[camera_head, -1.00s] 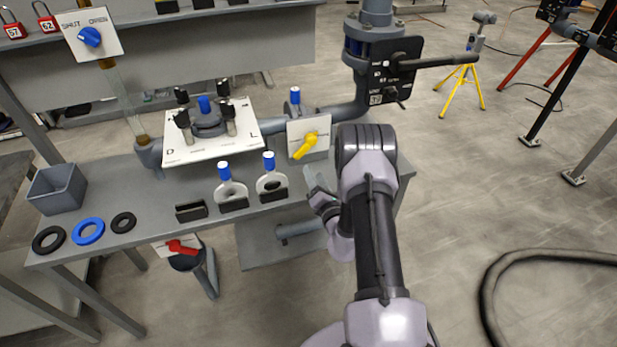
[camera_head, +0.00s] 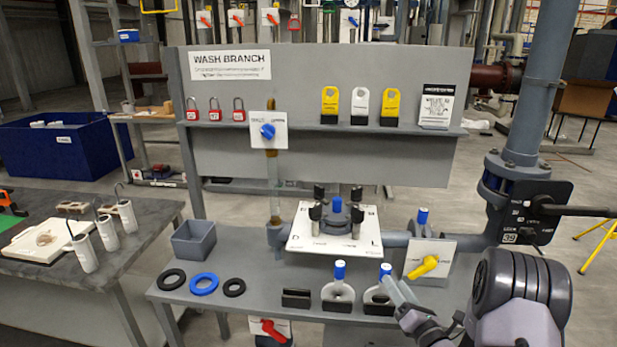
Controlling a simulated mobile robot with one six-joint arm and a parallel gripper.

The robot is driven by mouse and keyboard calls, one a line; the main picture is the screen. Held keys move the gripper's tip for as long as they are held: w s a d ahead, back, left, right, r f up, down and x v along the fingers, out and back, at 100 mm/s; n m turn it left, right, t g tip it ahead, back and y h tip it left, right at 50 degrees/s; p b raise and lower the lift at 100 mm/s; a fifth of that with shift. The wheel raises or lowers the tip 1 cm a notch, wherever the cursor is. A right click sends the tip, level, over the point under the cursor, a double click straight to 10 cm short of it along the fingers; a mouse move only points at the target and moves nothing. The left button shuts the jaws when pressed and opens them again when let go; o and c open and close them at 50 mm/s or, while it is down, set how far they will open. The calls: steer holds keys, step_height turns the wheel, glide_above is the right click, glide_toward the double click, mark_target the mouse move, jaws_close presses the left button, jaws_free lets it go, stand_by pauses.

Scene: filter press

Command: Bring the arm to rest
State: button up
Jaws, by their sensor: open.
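My arm comes in at the bottom right of the head view, its large grey and black joint standing in front of the bench's right end. My gripper (camera_head: 402,300) is at the lower right, in front of the grey bench (camera_head: 250,262) and close to the right blue-topped ring plate (camera_head: 376,298). It points up and to the left. Its jaws are open and I see nothing between them. The gripper covers part of that ring plate. I cannot tell whether it touches the plate.
A yellow-handled valve (camera_head: 424,266) and a pipe column (camera_head: 535,100) with a dark lever box (camera_head: 535,212) stand close to the arm. Rings, a grey bin (camera_head: 194,240) and a white valve plate (camera_head: 310,240) are on the bench. Open floor shows at right.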

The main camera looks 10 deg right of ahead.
steer(key=s+a+r+n+g+y, duration=0.5)
steer(key=a+r+n, duration=0.25)
steer(key=a, duration=0.35)
steer(key=s+a+r+n+g+y, duration=0.45)
steer(key=a+r+n, duration=0.35)
steer(key=a, duration=0.4)
steer(key=s+a+n+g+h, duration=0.1)
steer(key=s+a+n+g, duration=0.2)
steer(key=s+n, duration=0.3)
steer(key=s+a+n+g+h, duration=0.1)
steer(key=s+a+n+g, duration=0.2)
steer(key=s+n, duration=0.35)
steer(key=s+d+n+t+h+b, duration=0.1)
steer(key=s+d+n+t+h, duration=0.2)
steer(key=s+d+n+h, duration=0.5)
steer(key=s+d+n, duration=0.1)
steer(key=s, duration=0.2)
steer(key=shift+s+d+r+h, duration=0.3)
steer(key=shift+d+r+h, duration=0.05)
